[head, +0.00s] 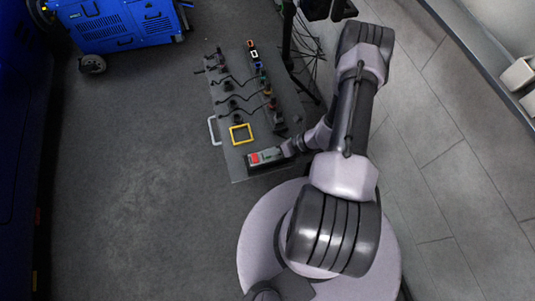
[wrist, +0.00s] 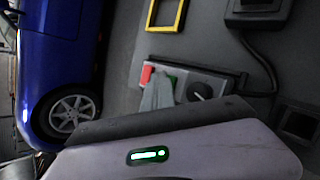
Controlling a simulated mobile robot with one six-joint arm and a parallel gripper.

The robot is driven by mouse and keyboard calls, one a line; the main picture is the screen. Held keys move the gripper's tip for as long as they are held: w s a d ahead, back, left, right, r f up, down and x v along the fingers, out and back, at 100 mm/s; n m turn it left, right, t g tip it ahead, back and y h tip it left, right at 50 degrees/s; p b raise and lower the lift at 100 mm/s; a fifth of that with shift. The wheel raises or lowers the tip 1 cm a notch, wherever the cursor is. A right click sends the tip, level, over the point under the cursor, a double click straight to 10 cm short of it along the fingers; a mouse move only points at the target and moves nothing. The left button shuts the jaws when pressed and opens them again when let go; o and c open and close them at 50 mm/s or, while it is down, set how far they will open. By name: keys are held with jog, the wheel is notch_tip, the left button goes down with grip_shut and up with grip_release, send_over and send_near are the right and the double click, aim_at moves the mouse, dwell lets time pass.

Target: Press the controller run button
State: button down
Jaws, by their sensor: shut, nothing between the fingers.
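The controller (head: 250,164) is a small grey box at the near end of the dark panel in the head view; it also shows in the wrist view (wrist: 215,77). It carries a red button (wrist: 147,74), a green button (wrist: 173,80) and a black knob (wrist: 199,91). My gripper (wrist: 160,77) is shut and empty. Its grey fingers overlap the controller between the red and green buttons and hide part of the green one. I cannot tell whether the tips touch. In the head view my wrist is at the controller's right end.
The dark panel (head: 222,120) holds several cabled devices and a yellow square frame (head: 241,134). A blue machine (head: 118,22) on wheels stands at the back left. A blue car (wrist: 62,50) shows at left in the wrist view. The floor left of the panel is clear.

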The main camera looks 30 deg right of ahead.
jog(key=shift+r, duration=0.1)
jog(key=shift+r+p, duration=0.65)
jog(key=shift+r, duration=0.15)
jog(key=shift+r+p, duration=1.85)
jog(key=shift+r, duration=0.65)
